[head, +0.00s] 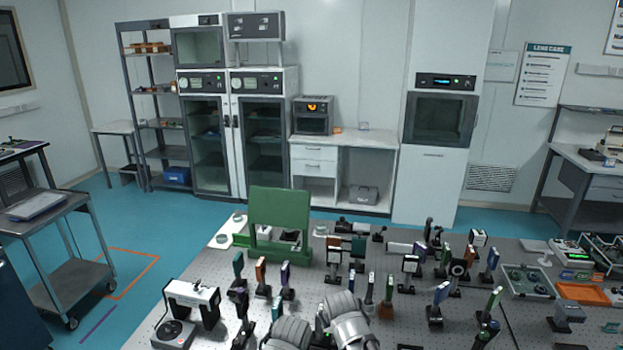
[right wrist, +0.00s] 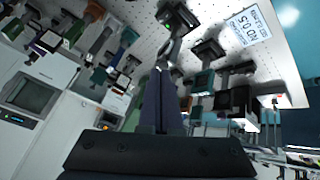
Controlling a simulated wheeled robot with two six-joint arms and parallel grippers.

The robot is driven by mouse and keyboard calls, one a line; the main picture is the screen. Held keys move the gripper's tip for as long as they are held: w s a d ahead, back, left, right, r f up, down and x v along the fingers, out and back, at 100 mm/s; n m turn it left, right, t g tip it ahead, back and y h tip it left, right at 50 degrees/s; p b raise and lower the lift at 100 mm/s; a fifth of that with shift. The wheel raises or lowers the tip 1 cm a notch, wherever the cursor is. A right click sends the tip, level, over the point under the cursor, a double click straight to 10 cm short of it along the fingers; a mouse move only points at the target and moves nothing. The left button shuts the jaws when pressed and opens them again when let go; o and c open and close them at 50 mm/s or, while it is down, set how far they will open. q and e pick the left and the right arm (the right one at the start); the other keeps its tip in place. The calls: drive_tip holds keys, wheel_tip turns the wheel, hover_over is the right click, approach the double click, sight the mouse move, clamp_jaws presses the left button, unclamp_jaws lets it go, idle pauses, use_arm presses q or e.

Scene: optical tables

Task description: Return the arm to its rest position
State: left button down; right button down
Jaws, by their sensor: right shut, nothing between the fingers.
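My right gripper (right wrist: 161,72) shows in the right wrist view. Its two dark fingers are together with nothing between them, pointing toward the perforated optical table (right wrist: 140,22) and the mounted optics, which appear upside down. I cannot tell whether the fingertips touch the dark mount beyond them. In the head view, rounded grey parts of my own arms show at the bottom middle, among the optics on the table (head: 225,322). No gripper fingers can be made out there, and my left gripper is not seen.
Several upright posts with optics crowd the table around my arm, including a blue-edged one (head: 441,292). A green panel (head: 279,219) stands at the back edge. A white-and-black device (head: 191,298) is at left. An orange tray (head: 582,294) lies at right. Open blue floor (head: 150,215) is left of the table.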

drive_tip(key=s+d+f+m+g, duration=0.2)
drive_tip(key=s+d+m+g, duration=0.1)
drive_tip(key=s+d, duration=0.3)
drive_tip(key=s+d+f+m+g, duration=0.25)
drive_tip(key=s+d+g, duration=0.2)
drive_tip(key=s, duration=0.35)
drive_tip(key=s+a+f+n+h+b, duration=0.1)
drive_tip(key=s+a+f+n+b, duration=0.3)
drive_tip(key=s+a+f+b, duration=0.2)
drive_tip(key=a+f+b, duration=0.2)
drive_tip(key=a+b, duration=0.1)
drive_tip(key=a, duration=0.1)
drive_tip(key=shift+a+f, duration=0.2)
drive_tip(key=shift+f, duration=0.1)
drive_tip(key=shift+w, duration=0.1)
